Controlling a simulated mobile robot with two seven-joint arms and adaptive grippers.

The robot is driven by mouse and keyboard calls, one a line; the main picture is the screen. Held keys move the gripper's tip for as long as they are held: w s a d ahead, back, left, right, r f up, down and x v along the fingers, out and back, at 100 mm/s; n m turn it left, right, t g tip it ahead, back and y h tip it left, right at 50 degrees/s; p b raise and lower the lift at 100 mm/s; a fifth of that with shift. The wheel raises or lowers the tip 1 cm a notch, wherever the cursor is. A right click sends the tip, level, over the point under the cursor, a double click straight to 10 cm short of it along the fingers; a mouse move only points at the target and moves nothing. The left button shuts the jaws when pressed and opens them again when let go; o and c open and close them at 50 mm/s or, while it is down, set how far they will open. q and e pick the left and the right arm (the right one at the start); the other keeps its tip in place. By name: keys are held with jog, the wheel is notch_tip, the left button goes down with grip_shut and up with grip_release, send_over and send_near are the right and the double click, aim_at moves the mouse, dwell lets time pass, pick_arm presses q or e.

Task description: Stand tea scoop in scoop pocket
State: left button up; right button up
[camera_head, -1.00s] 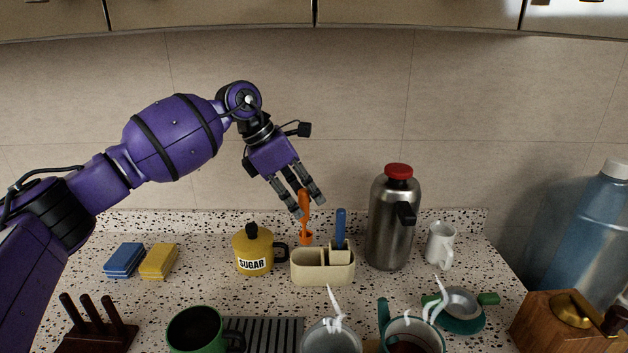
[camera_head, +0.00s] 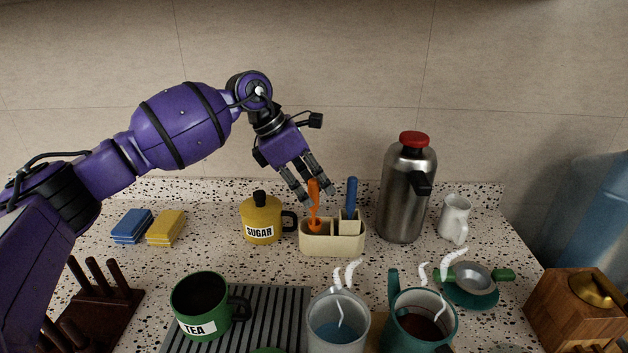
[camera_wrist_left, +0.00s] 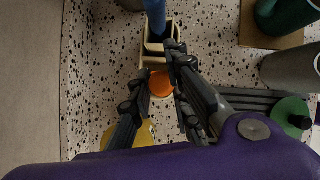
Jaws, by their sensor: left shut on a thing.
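My left gripper (camera_head: 307,193) is shut on the handle of an orange scoop (camera_head: 314,208). The scoop hangs upright, bowl down, at the left compartment of the cream holder (camera_head: 331,247). Its bowl is at or just inside the compartment's rim; I cannot tell whether it touches the bottom. A blue-handled tool (camera_head: 351,193) stands in the holder's smaller right pocket. In the left wrist view the orange scoop (camera_wrist_left: 160,84) shows between the fingers, with the holder (camera_wrist_left: 146,56) beyond. My right gripper is not in view.
A yellow sugar pot (camera_head: 262,217) stands left of the holder and a steel flask (camera_head: 400,200) right of it. The green tea mug (camera_head: 192,309), steaming grey cup (camera_head: 338,330) and teal pot (camera_head: 396,305) are in front. Sponges (camera_head: 165,228) lie at left.

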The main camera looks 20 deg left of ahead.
pick_arm(q)
notch_tip(320, 180, down, 2)
jog(key=shift+f+b, duration=0.25)
jog(key=shift+b, duration=0.2)
jog(key=shift+f, duration=0.95)
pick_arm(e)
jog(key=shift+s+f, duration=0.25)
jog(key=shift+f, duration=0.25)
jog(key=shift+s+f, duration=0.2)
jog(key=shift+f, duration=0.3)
pick_arm(q)
jog(key=o, duration=1)
jog(key=shift+r, duration=0.1)
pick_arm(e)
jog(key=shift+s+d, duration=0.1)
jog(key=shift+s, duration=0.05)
pick_arm(q)
jog(key=v, duration=1.2)
